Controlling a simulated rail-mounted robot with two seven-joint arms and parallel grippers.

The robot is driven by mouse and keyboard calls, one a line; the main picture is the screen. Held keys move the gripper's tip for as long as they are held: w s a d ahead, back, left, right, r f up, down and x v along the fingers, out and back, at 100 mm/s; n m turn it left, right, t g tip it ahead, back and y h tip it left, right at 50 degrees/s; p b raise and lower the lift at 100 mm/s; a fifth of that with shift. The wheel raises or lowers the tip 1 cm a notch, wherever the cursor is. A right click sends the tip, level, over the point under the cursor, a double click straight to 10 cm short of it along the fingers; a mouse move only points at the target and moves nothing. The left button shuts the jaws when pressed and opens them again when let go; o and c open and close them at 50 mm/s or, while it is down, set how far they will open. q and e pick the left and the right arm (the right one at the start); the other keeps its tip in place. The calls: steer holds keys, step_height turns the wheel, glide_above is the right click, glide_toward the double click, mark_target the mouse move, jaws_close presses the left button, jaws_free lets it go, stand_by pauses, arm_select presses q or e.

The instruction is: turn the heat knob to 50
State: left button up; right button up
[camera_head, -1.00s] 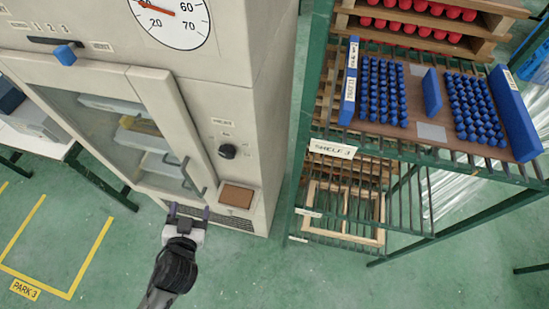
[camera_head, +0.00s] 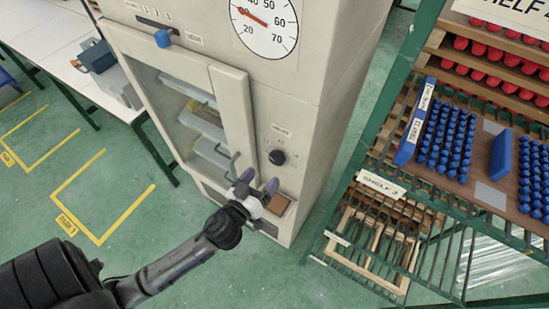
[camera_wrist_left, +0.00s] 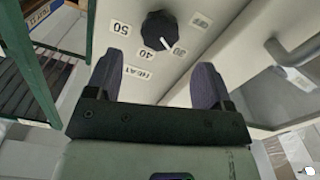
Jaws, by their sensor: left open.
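The heat knob (camera_head: 277,157) is a round black knob on the cream cabinet's front, right of the glass door. It also shows in the left wrist view (camera_wrist_left: 158,30), with its white pointer line toward the label that seems to read 30. The 50 label (camera_wrist_left: 120,28) and the 40 label (camera_wrist_left: 146,53) are beside it. My left gripper (camera_head: 258,182) is open and empty, just below and left of the knob in the head view. In the left wrist view its two fingers (camera_wrist_left: 162,68) are spread, with the knob beyond them, apart from both. My right gripper is not in view.
The door handle (camera_head: 233,168) is close to my left fingers. A brown pad (camera_head: 279,204) sits below the knob. A round dial (camera_head: 265,22) is above, its needle toward the upper left. A green shelf rack (camera_head: 385,130) stands to the right. The floor in front is clear.

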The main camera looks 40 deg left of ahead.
mark_target(275, 161)
arm_select(q)
steer(key=shift+w+a+p, duration=0.2)
steer(key=shift+w, duration=0.95)
steer(key=shift+w+a+p, duration=0.15)
steer(key=shift+w+a, duration=0.1)
steer(key=shift+w, duration=0.9)
steer(key=shift+w+a+p, duration=0.2)
steer(key=shift+w, duration=0.95)
steer(key=c, duration=0.9)
